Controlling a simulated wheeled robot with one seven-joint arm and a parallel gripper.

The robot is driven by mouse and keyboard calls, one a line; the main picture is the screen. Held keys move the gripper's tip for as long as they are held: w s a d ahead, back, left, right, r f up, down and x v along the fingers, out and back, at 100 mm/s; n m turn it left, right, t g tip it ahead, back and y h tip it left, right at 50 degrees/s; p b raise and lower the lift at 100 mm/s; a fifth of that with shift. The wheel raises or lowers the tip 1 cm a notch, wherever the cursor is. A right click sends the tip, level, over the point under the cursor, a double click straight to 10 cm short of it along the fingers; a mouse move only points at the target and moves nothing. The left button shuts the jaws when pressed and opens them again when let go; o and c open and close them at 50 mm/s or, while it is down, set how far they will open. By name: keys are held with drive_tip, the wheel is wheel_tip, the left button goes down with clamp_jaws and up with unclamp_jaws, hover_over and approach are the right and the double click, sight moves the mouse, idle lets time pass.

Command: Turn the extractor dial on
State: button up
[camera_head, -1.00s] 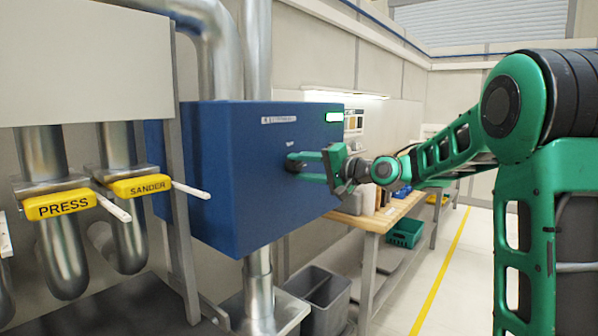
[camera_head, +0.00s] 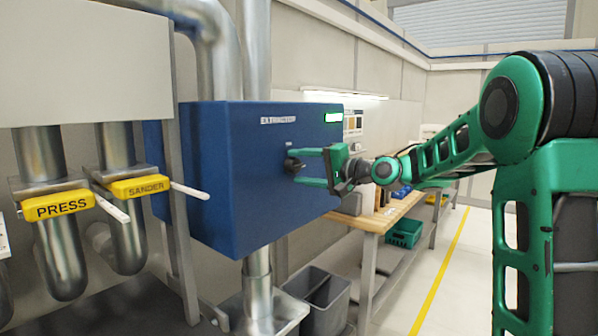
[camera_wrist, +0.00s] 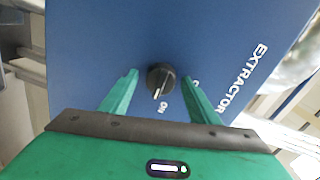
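The extractor is a blue box (camera_head: 265,200) on the wall side, lettered EXTRACTOR. Its black round dial (camera_wrist: 160,79) has a white pointer line, which points roughly at the ON label (camera_wrist: 161,109) in the wrist view. A second label is partly hidden by the right finger. The dial also shows in the head view (camera_head: 293,164). My gripper (camera_head: 308,167) is open in front of the dial. In the wrist view, its two green fingers (camera_wrist: 160,87) stand on either side of the dial with visible gaps.
Yellow PRESS (camera_head: 62,205) and SANDER (camera_head: 142,187) gate handles sit on ducts at the left. A wooden bench (camera_head: 375,218) stands behind my gripper, with a grey bin (camera_head: 322,300) below it. The floor at the right has a yellow line.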

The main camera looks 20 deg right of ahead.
drive_tip(key=v, duration=1)
drive_tip(key=shift+s+d, duration=0.2)
drive_tip(key=shift+s, duration=0.05)
drive_tip(key=s+d+f+n+g+h, duration=0.1)
drive_tip(key=s+d+f+g+h, duration=0.25)
drive_tip(key=s+f, duration=0.45)
drive_tip(key=s+d+f+n+g+h, duration=0.1)
drive_tip(key=s+d+f+g+h, duration=0.25)
drive_tip(key=f, duration=0.55)
drive_tip(key=s+d+f+g+h, duration=0.1)
drive_tip(key=s+f, duration=0.4)
drive_tip(key=s, duration=0.9)
drive_tip(key=s+d+f+g+h, duration=0.2)
drive_tip(key=s+f+g, duration=0.3)
drive_tip(key=s, duration=1)
drive_tip(key=shift+s+d+g, duration=0.25)
drive_tip(key=shift+d+g, duration=0.15)
drive_tip(key=shift+g, duration=0.1)
drive_tip(key=shift+f, duration=0.1)
